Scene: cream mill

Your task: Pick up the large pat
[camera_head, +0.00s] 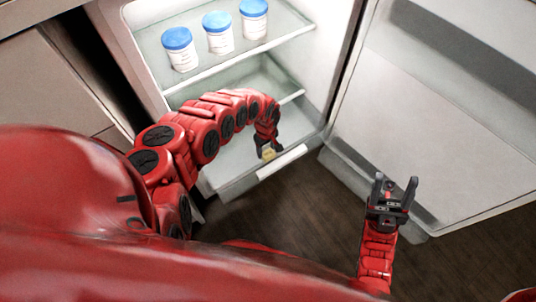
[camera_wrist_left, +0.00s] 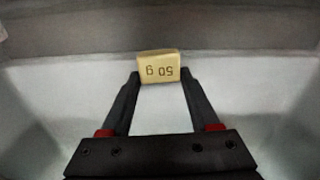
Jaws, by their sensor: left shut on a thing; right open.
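A small pale yellow block, the pat (camera_head: 268,152), is at the tips of my left gripper (camera_head: 269,148), low at the front of the open fridge. I cannot tell whether the pat touches the shelf. My right gripper (camera_head: 394,188) is open and empty, outside the fridge in front of its door.
Several things bound the space: the fridge's lower floor (camera_head: 226,172), its upper glass shelf (camera_head: 215,62) and the open door (camera_head: 440,110). Three blue-lidded white tubs (camera_head: 218,34) stand on the upper shelf. A cabinet (camera_head: 45,85) stands left. The dark floor (camera_head: 290,215) is clear.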

